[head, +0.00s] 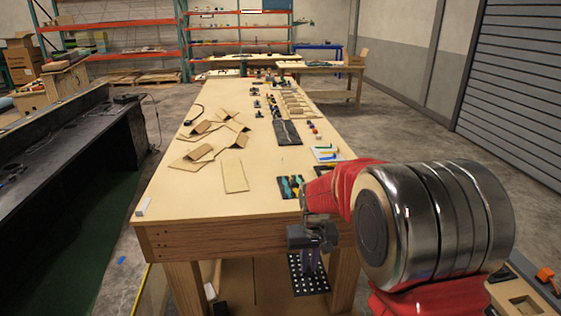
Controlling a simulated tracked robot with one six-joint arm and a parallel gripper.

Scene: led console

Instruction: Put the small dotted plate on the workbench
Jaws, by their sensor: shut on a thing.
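The small dotted plate (307,280) is black with rows of pale dots. It hangs below my gripper (310,257), which is shut on its upper part. The plate appears in front of the workbench's near right leg, lower in the picture than the bench top. The workbench (190,205) has a long pale wooden top and thick wooden legs. My red and silver arm hides its near right corner. The fingertips are small and partly blurred here.
Open cardboard boxes (205,150) and a flat cardboard piece (235,176) lie on the bench. A dark tray (287,133) and several small parts line its right side. A small white block (143,206) sits at the near left corner. The near middle of the top is clear.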

